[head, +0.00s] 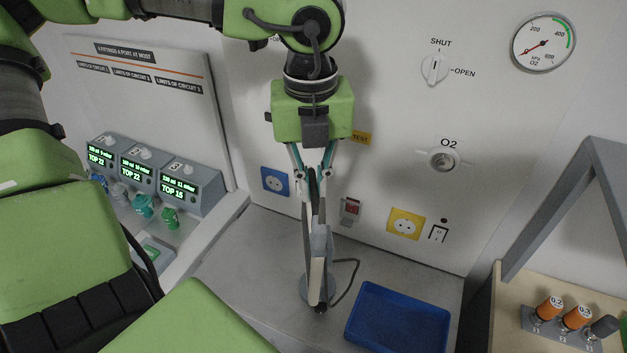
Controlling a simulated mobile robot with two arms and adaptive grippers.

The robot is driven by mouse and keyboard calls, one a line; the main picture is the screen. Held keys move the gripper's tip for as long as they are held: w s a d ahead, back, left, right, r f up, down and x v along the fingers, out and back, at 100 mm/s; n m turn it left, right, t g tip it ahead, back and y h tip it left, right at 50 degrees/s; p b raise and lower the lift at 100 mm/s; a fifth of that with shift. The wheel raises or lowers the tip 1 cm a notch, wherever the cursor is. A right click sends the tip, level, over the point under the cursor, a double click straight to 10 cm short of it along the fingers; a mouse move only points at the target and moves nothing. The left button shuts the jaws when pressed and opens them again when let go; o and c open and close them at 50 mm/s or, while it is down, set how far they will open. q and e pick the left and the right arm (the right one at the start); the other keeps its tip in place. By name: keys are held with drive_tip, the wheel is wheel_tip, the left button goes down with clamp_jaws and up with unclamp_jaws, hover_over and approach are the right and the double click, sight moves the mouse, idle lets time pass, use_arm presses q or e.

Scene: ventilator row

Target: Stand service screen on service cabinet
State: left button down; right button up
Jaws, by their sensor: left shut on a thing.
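My left gripper (314,205) comes down from above in the middle of the view, and its fingers are shut on the service screen (318,268). The screen is seen nearly edge-on as a narrow grey and white slab below the fingers. A grey round foot shows at its lower end, low over the grey top of the service cabinet (245,250). I cannot tell whether the foot touches the top. A dark cable runs to the right of the screen. My right gripper is not in view.
A blue tray (399,320) lies on the cabinet top to the right of the screen. Behind is a wall panel with a yellow socket (406,223) and a red switch (351,208). Three ventilator displays (146,172) stand at left. The top left of the screen is bare.

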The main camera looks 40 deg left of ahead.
use_arm(q)
drive_tip(key=shift+f+b, duration=0.2)
drive_tip(key=shift+b, duration=0.2)
idle(0.5)
drive_tip(key=c, duration=2.1)
unclamp_jaws()
drive_tip(key=shift+s, duration=0.1)
drive_tip(key=shift+f, duration=0.15)
